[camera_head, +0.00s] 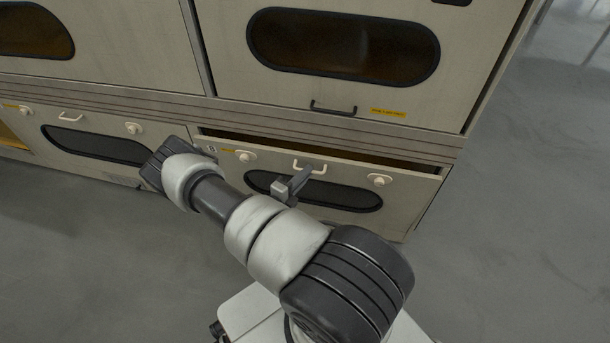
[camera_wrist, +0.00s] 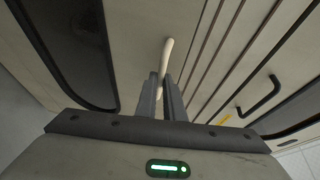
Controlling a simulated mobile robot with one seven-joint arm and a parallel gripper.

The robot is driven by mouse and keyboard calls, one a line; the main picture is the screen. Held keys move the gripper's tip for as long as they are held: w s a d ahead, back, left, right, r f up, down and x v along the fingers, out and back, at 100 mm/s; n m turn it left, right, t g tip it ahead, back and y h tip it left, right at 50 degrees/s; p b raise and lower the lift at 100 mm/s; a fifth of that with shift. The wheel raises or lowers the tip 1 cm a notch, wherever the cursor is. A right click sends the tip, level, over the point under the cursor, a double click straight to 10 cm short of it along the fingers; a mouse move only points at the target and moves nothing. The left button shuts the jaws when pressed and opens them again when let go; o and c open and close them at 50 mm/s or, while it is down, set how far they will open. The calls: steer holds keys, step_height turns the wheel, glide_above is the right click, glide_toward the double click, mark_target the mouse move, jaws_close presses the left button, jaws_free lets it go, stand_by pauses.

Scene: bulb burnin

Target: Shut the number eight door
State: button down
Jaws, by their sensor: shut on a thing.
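The number eight door (camera_head: 405,198) is the lower right door of the cabinet in the head view, with a small number plate (camera_head: 211,149) at its upper left. Its top edge leans out from the frame, leaving a dark gap above it, so it stands a little open. A pale bar handle (camera_head: 316,168) sits at its top middle; it also shows in the wrist view (camera_wrist: 167,52). My gripper (camera_head: 304,176) is at this handle. In the wrist view my gripper's fingers (camera_wrist: 161,90) are closed around the handle's near part, which they hide.
Round pale knobs (camera_head: 380,181) flank the handle. An upper door (camera_head: 250,90) with a dark handle (camera_head: 333,108) is right above. Another lower door (camera_head: 95,150) is at left. Grey floor (camera_head: 520,220) is clear to the right.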

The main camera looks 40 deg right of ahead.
mark_target(309, 161)
steer(key=shift+y, duration=0.6)
steer(key=w+d, duration=0.1)
steer(key=d, duration=0.1)
steer(key=w+d+r, duration=0.1)
steer(key=w, duration=0.1)
steer(key=shift+w+d, duration=0.15)
steer(key=shift+d, duration=0.2)
steer(key=c, duration=1.9)
jaws_free()
steer(key=shift+d, duration=0.1)
steer(key=shift+o, duration=0.2)
steer(key=p+v, duration=0.3)
steer(key=v, duration=1.4)
steer(key=shift+a, duration=0.3)
steer(key=shift+w+r, duration=0.1)
steer(key=shift+w, duration=0.05)
